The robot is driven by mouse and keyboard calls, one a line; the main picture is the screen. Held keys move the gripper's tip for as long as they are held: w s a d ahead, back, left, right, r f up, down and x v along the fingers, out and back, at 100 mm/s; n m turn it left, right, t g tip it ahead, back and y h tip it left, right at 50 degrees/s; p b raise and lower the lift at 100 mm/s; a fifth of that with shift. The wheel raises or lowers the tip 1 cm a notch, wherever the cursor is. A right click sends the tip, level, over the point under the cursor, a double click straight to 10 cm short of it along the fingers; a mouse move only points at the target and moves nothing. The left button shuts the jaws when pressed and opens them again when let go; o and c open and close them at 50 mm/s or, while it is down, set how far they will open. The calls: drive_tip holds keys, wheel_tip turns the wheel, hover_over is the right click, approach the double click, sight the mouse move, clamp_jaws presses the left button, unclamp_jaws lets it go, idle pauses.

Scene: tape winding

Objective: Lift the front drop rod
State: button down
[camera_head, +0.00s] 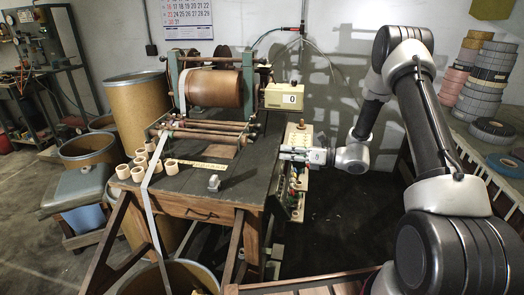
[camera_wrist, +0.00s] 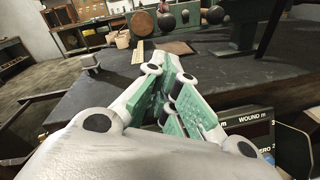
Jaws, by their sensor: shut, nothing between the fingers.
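Several horizontal rods (camera_head: 205,131) lie across the winding stand on the dark table (camera_head: 225,178), in front of the brown drum (camera_head: 213,88). I cannot tell for sure which is the front drop rod. A pale tape strip (camera_head: 150,205) runs down from the drum side over the table's front edge. My gripper (camera_head: 283,153) reaches in from the right at the table's right edge, apart from the rods. In the wrist view my gripper (camera_wrist: 174,62) is shut and empty, its green-padded fingers together; round dark ends of parts (camera_wrist: 166,21) show beyond it.
Several small tan rolls (camera_head: 138,168), a yellow ruler (camera_head: 203,165) and a small grey piece (camera_head: 214,183) lie on the table. A counter box (camera_head: 285,97) stands behind my gripper. A panel with knobs (camera_head: 298,170) lines the table's right side. A calendar (camera_head: 187,18) hangs behind.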

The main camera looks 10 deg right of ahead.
drive_tip(key=x, duration=1)
drive_tip(key=w+a+r+g+h, duration=0.1)
drive_tip(key=a+r, duration=0.2)
drive_tip(key=r, duration=0.7)
drive_tip(key=w+a+r+h, duration=0.1)
drive_tip(key=a+r+h, duration=0.1)
drive_tip(key=r, duration=0.8)
drive_tip(key=a+r+g+h, duration=0.1)
drive_tip(key=a+r, duration=0.2)
drive_tip(key=r, duration=0.7)
drive_tip(key=w+a+r, duration=0.4)
drive_tip(key=a+r, duration=0.4)
drive_tip(key=a, duration=0.3)
drive_tip(key=w+a+r, duration=0.4)
drive_tip(key=a+r, duration=0.4)
drive_tip(key=a, duration=0.3)
drive_tip(key=shift+a+r, duration=0.1)
